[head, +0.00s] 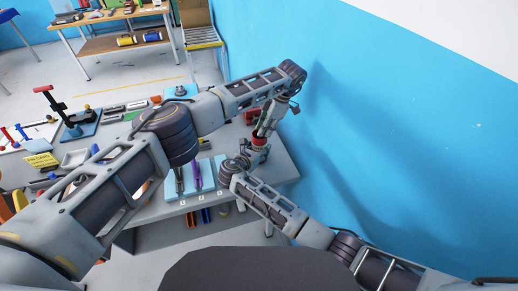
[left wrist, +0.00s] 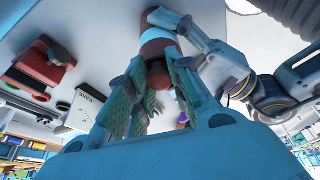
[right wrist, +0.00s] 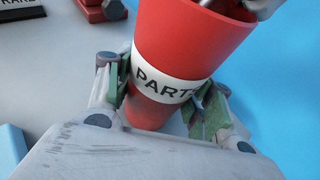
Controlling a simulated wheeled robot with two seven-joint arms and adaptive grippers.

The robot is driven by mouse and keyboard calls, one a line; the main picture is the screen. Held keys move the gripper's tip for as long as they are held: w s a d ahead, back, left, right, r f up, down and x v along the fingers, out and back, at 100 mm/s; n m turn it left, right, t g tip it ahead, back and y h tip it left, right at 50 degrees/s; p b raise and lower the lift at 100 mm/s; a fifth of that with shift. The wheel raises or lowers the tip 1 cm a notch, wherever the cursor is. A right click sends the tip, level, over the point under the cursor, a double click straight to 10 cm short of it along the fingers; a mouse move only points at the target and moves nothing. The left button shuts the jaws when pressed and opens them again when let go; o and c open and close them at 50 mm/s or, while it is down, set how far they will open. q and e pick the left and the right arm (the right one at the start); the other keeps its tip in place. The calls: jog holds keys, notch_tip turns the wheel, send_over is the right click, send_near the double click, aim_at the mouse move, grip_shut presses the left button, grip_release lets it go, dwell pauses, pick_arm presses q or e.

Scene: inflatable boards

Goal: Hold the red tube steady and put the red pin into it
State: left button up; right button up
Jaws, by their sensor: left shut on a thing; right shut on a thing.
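The red tube (head: 259,142) is cup-shaped with a white label band and stands roughly upright at the table's right end. My right gripper (head: 256,152) is shut around its lower part; in the right wrist view the green pads press on both sides of the tube (right wrist: 172,42). My left gripper (head: 264,131) points down from above, its fingertips at the tube's mouth. In the left wrist view a dark red piece, apparently the red pin (left wrist: 158,76), shows between its fingers, in line with the tube (left wrist: 158,47). The fingers hide most of the pin, so its depth in the tube cannot be told.
A red block-like item (head: 249,116) lies on the grey table just behind the grippers. Purple and grey tools (head: 195,176) lie near the front edge. A blue wall (head: 400,130) stands close on the right. Other parts and a yellow note (head: 41,160) crowd the left.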

pick_arm(q)
jog(key=o, duration=0.9)
jog(key=shift+x, duration=1)
jog(key=shift+c, duration=0.2)
pick_arm(e)
jog(key=shift+w, duration=0.1)
pick_arm(q)
jog(key=shift+s, duration=0.1)
jog(key=shift+d+r, duration=0.1)
jog(key=shift+d, duration=0.1)
jog(key=shift+d+r, duration=0.15)
jog(key=shift+r, duration=0.25)
jog(key=v, duration=1.1)
jog(key=shift+r, duration=0.3)
pick_arm(e)
jog(key=shift+f, duration=0.5)
jog(key=shift+d, duration=0.1)
jog(key=o, duration=0.9)
jog(key=shift+o, duration=1)
jog(key=shift+r, duration=0.1)
pick_arm(q)
jog(key=shift+w, duration=0.25)
pick_arm(e)
jog(key=shift+w+r, duration=0.1)
jog(key=shift+r, duration=0.05)
